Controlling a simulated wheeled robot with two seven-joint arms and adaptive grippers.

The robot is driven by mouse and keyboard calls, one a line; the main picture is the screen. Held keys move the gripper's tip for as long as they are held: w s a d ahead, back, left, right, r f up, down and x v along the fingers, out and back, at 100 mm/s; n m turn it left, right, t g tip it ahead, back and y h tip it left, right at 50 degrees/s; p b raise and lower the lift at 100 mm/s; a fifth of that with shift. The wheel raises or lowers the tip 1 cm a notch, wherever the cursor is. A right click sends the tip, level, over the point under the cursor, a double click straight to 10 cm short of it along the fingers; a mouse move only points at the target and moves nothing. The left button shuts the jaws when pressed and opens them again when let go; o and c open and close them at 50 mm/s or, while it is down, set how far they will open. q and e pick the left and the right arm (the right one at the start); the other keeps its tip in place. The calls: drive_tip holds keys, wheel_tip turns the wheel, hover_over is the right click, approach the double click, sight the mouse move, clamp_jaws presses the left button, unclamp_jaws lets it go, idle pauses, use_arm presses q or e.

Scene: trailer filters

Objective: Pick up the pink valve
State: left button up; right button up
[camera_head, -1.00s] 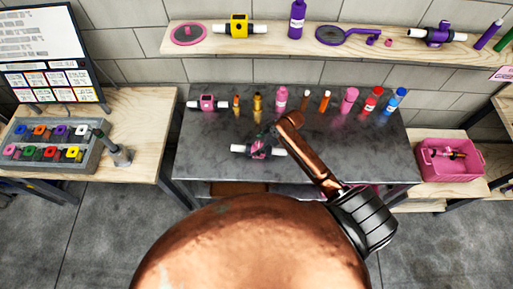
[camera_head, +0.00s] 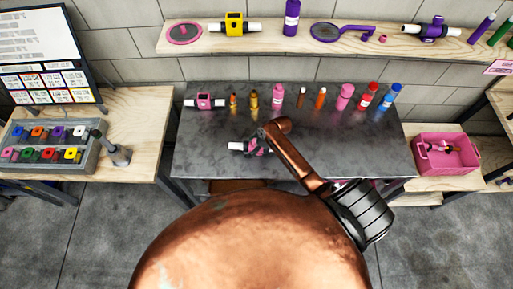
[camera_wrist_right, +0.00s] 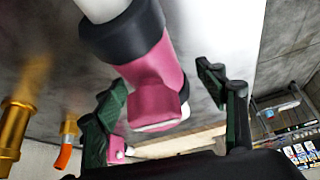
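A pink valve (camera_head: 252,150) with dark collars and white pipe ends lies near the front middle of the grey table, partly hidden by my right arm. In the right wrist view the valve (camera_wrist_right: 153,85) fills the middle, its pink body between the two dark green fingers of my right gripper (camera_wrist_right: 165,105). The fingers are apart, with visible gaps at the body, so the gripper is open around it. In the head view my right gripper (camera_head: 261,137) is small and mostly hidden by its arm. My left gripper is not in view.
Another pink fitting with white ends (camera_head: 204,102) lies at the table's back left. Several bottles, including a pink one (camera_head: 345,97) and a blue one (camera_head: 390,97), stand along the back of the grey table (camera_head: 215,132). A pink crate (camera_head: 447,168) stands at the right.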

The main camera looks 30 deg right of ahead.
drive_tip(key=c, duration=1.4)
drive_tip(key=shift+w+r, duration=0.1)
drive_tip(key=shift+r, duration=0.05)
drive_tip(key=shift+c, duration=1)
